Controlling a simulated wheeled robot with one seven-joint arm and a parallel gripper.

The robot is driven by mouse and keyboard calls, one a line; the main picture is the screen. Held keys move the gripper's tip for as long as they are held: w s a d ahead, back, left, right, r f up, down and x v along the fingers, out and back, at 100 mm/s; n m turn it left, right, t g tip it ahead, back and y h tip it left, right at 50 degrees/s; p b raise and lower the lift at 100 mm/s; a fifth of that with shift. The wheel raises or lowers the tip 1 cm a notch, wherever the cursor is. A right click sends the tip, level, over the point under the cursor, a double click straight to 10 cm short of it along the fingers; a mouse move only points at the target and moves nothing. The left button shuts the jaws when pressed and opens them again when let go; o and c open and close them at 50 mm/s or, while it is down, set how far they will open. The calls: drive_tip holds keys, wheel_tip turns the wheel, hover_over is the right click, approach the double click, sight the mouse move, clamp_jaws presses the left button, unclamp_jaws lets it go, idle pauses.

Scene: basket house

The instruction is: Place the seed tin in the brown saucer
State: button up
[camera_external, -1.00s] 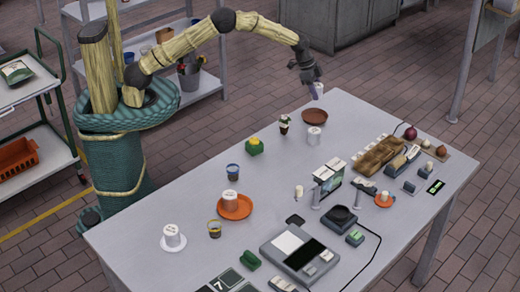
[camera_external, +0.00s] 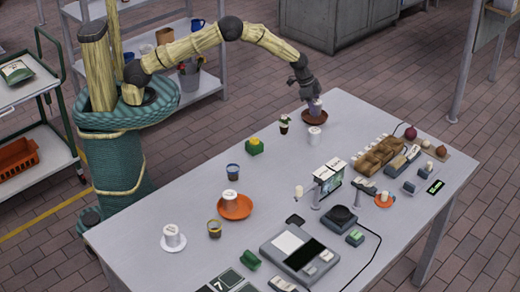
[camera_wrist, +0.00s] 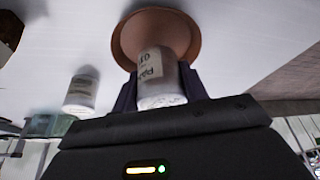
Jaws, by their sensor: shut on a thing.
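My gripper (camera_external: 315,103) is shut on a pale, labelled seed tin (camera_wrist: 158,68) at the far end of the table. The tin's printing is only partly readable. The brown saucer (camera_external: 304,119) is directly beneath the tin, and its round rim (camera_wrist: 128,25) shows around and behind the tin in the wrist view. The tin is over or in the saucer; I cannot tell whether its base touches it. Both dark fingers flank the tin in the wrist view.
A similar white tin (camera_external: 314,136) stands close beside the brown saucer, also in the wrist view (camera_wrist: 80,92). A small plant pot (camera_external: 284,126) is to the left. An orange saucer (camera_external: 245,212) carries another tin. Wooden trays (camera_external: 378,157) lie to the right.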

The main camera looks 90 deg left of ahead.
drive_tip(key=shift+f, duration=1.2)
drive_tip(key=shift+f, duration=0.15)
drive_tip(key=o, duration=0.8)
drive_tip(key=shift+a+r, duration=0.15)
drive_tip(key=shift+r, duration=0.35)
drive_tip(key=b+v, duration=0.1)
drive_tip(key=v, duration=1)
drive_tip(key=shift+s+r, duration=0.15)
drive_tip(key=shift+s, duration=0.05)
